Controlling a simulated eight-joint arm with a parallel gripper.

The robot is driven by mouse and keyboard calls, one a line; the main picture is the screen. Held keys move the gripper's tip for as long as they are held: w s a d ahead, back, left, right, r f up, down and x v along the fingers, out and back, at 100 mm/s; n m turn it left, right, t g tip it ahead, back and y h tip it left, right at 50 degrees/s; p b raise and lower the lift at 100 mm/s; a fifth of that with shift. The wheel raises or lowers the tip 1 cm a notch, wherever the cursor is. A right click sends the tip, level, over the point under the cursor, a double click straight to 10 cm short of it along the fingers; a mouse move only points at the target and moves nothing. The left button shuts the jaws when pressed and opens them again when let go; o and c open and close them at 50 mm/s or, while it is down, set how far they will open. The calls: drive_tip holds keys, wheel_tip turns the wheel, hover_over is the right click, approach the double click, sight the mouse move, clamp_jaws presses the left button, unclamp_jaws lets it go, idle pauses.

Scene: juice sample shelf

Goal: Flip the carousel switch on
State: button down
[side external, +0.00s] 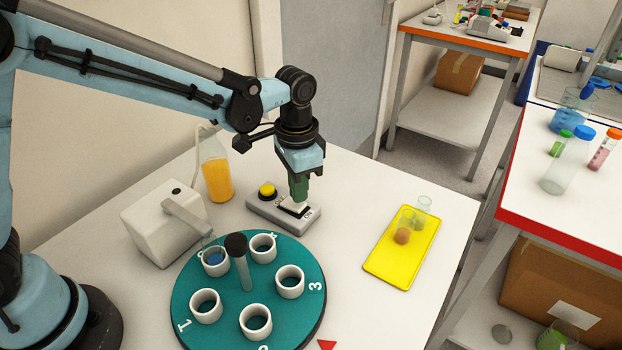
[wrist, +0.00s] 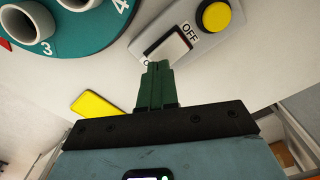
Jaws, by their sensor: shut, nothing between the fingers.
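The control box (side external: 263,208) is a light grey block on the white table. It carries a yellow round button (side external: 267,189) and a white rocker switch (side external: 294,208) in a dark frame. In the wrist view, the rocker (wrist: 168,46) has an OFF label (wrist: 190,33) at one end; the label at the other end is partly hidden by my fingers. My gripper (side external: 299,196) is shut and empty, its green fingers pointing down at the switch. In the wrist view, the fingertips (wrist: 158,68) are at the end away from OFF. I cannot tell contact or the rocker's tilt.
The teal carousel (side external: 240,300), with white cups and a central post, stands in front of the box. A white device (side external: 165,226) and an orange-liquid bottle (side external: 216,178) stand left. A yellow tray (side external: 388,267) holding small vessels lies right. Table between box and tray is clear.

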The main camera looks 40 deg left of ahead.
sight(299, 205)
drive_tip(key=shift+f, duration=0.9)
idle(0.8)
drive_tip(key=shift+r, duration=3.5)
